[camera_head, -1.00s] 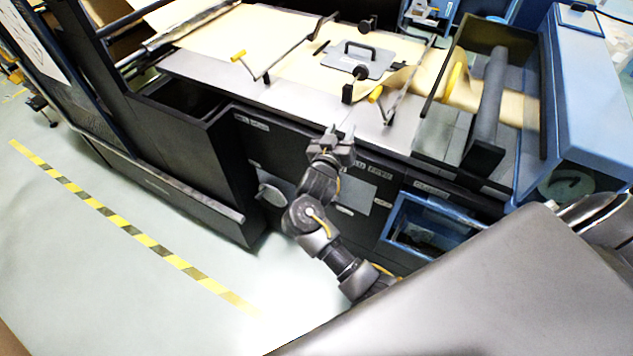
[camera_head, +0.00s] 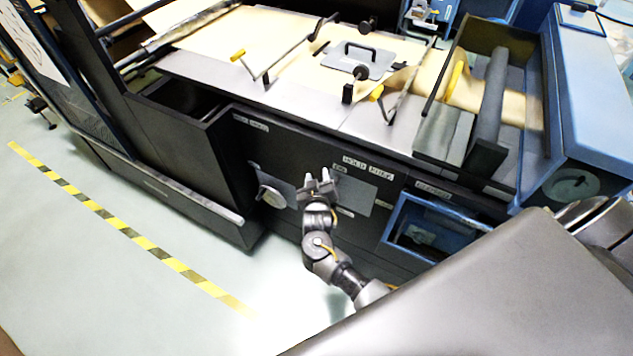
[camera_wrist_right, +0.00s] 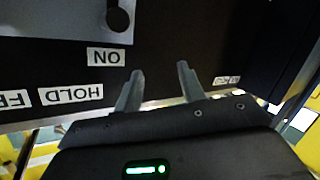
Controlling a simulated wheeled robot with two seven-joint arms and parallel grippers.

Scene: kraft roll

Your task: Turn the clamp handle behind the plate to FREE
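A grey plate (camera_head: 357,194) is on the dark front panel of the machine, below the HOLD and FREE labels (camera_head: 367,167). No clamp handle shows behind it. My left gripper is out of view.
A blue-framed bin (camera_head: 393,232) is low on the right. The kraft paper table (camera_head: 215,75) is above the panel. Open floor (camera_head: 110,270) lies to the left.

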